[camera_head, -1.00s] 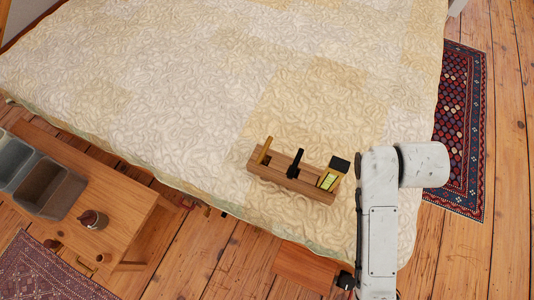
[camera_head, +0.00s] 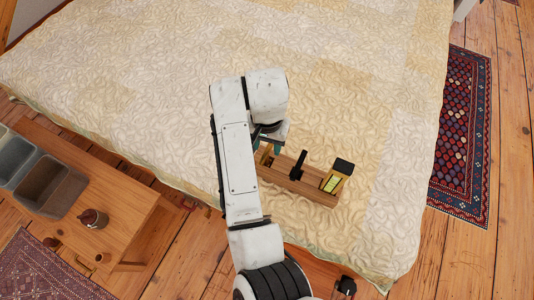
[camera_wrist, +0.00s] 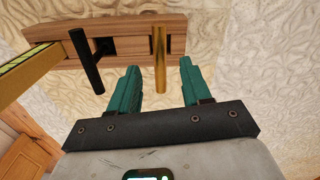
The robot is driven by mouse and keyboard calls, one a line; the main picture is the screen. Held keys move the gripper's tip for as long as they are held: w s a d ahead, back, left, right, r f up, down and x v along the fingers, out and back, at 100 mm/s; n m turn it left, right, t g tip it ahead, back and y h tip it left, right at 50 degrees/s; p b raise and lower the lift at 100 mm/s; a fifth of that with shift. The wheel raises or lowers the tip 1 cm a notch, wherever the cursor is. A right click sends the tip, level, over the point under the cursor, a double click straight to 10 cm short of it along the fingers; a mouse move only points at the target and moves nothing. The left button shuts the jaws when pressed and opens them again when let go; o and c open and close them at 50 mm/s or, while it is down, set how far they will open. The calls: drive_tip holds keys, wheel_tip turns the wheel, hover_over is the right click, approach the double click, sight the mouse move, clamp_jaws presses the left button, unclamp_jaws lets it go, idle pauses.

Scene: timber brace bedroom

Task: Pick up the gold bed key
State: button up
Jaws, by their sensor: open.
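The gold bed key (camera_wrist: 160,45) stands in a wooden rack (camera_wrist: 128,26). In the wrist view its lower end comes down between the two teal fingers of my gripper (camera_wrist: 160,67), with a gap on each side. My gripper is open and does not touch the key. In the head view the gripper (camera_head: 268,145) is over the rack's left end, and the arm hides most of the key there. The rack (camera_head: 300,183) sits on the bed's quilt.
A black T-shaped key (camera_head: 298,166) stands in the rack's middle. A yellow and black tool (camera_head: 337,176) stands at its right end. The quilt (camera_head: 150,75) is clear elsewhere. A wooden bench (camera_head: 122,215) with grey bins (camera_head: 45,186) stands at left.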

sight(267, 161)
drive_tip(key=shift+f, duration=3.4)
drive_tip(key=shift+c, duration=0.3)
clamp_jaws()
